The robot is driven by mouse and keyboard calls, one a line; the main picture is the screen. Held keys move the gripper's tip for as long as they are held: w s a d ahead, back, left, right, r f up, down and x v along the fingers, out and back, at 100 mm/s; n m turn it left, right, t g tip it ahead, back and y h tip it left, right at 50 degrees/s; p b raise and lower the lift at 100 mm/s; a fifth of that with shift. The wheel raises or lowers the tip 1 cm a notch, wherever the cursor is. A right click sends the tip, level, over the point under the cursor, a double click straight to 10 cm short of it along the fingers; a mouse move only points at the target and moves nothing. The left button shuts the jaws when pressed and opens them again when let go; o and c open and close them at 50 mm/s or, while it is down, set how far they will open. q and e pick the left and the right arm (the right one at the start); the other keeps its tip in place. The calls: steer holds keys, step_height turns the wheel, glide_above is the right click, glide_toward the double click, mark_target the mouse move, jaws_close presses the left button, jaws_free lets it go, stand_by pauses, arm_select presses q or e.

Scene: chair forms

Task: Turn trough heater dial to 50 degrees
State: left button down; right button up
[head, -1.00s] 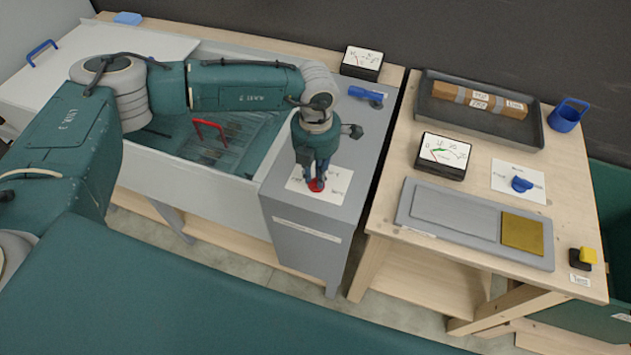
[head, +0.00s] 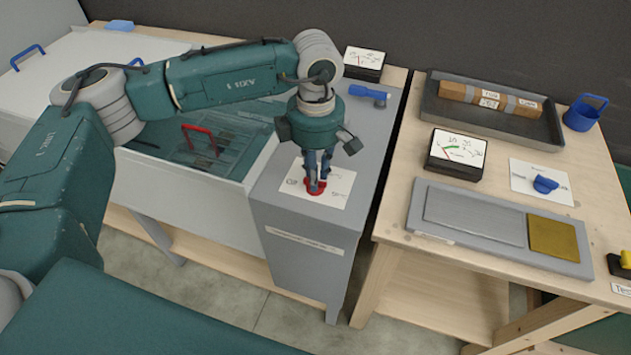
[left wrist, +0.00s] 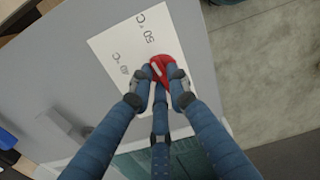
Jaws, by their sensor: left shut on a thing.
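The red dial (head: 312,187) sits on a white label sheet on top of the grey heater box (head: 300,215) at the trough's right end. My left gripper (head: 318,182) points down and is shut on the dial. In the left wrist view the fingers (left wrist: 160,80) close around the red dial (left wrist: 163,62), which has a pale mark on it. The sheet (left wrist: 125,50) reads "50 °C" near its top and what looks like "40 °C" at its left. The fingers partly cover the dial, so its exact setting is unclear. My right gripper is out of view.
A trough (head: 190,195) with a red handle (head: 200,130) lies left of the heater box. A gauge (head: 364,62) and a blue-handled item (head: 368,93) are behind the gripper. A wooden table at right holds a tray (head: 440,108), another gauge (head: 456,152) and a blue dial (head: 544,184).

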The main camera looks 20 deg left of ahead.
arm_select(q)
steer(key=shift+w+r+m+b, duration=0.1)
steer(key=shift+m+b, duration=0.55)
steer(key=shift+m, duration=0.15)
steer(key=c, duration=1.7)
jaws_free()
steer(key=shift+o, duration=0.2)
step_height(320, 180, up, 12)
